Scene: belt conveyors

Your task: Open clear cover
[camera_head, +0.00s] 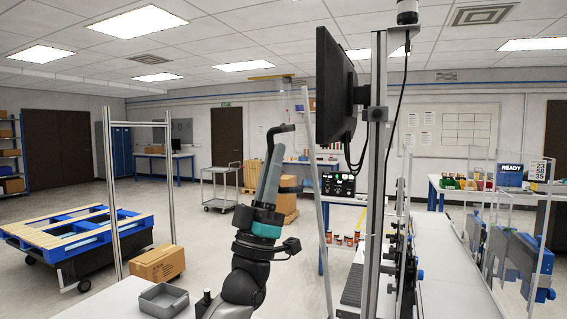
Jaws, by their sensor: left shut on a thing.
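The clear cover (312,160) is a see-through panel seen nearly edge-on in the middle of the head view, just left of the black monitor. Its pale edge runs down to about the machine's front. A dark grey handle (274,155) stands at its left side, with short arms toward the panel at top and lower down. My left gripper (267,195), dark with a teal band, reaches up from the bottom and is shut on the handle. The fingertips are hard to make out against it. My right gripper is not in view.
A black monitor (336,85) on a metal post (376,160) stands close right of the cover. Further right are clear guards (477,205) and blue machine parts (519,252). A grey bin (163,302) lies at lower left. A cardboard box (157,264) and blue pallet (82,232) are beyond it.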

